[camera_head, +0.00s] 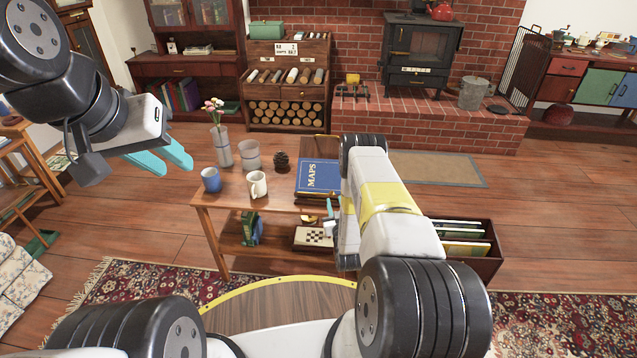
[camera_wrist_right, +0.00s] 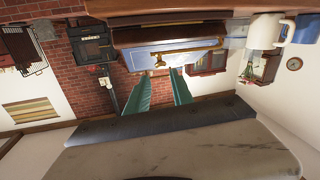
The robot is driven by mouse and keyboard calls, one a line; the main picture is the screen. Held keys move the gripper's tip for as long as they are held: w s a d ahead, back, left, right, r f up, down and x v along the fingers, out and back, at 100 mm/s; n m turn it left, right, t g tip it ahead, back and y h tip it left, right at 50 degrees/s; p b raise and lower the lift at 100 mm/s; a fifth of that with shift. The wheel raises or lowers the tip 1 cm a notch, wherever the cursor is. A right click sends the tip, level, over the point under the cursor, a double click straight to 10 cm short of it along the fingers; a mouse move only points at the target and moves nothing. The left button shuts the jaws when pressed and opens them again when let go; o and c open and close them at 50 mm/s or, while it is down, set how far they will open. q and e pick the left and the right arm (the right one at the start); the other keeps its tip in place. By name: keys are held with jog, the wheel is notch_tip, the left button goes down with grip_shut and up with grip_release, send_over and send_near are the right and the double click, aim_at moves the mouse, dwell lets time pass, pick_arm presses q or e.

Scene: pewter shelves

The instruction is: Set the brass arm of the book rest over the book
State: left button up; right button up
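The blue book (camera_head: 318,176), marked MAPS, lies on the book rest (camera_head: 310,196) on the wooden table. In the right wrist view the book (camera_wrist_right: 165,58) is near the top, with the brass arm (camera_wrist_right: 185,48) running along its near side. The brass arm's far end is hard to make out. My right gripper (camera_wrist_right: 160,73) is open, its teal fingers apart and empty, pointing toward the book rest. In the head view my right arm hides most of that gripper. My left gripper (camera_head: 178,167) is open and empty, in the air left of the table.
On the table (camera_head: 235,190) stand a blue mug (camera_head: 211,180), a white mug (camera_head: 257,185), a vase (camera_head: 221,147), a glass jar (camera_head: 249,155) and a pinecone (camera_head: 281,162). A chessboard (camera_head: 313,237) is on the lower shelf. A record crate (camera_head: 480,262) stands right.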

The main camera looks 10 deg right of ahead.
aim_at(332, 193)
jog(key=w, duration=0.7)
jog(key=shift+d+f, duration=0.1)
jog(key=shift+f, duration=0.2)
jog(key=shift+c, duration=0.5)
grip_shut()
dwell(0.8)
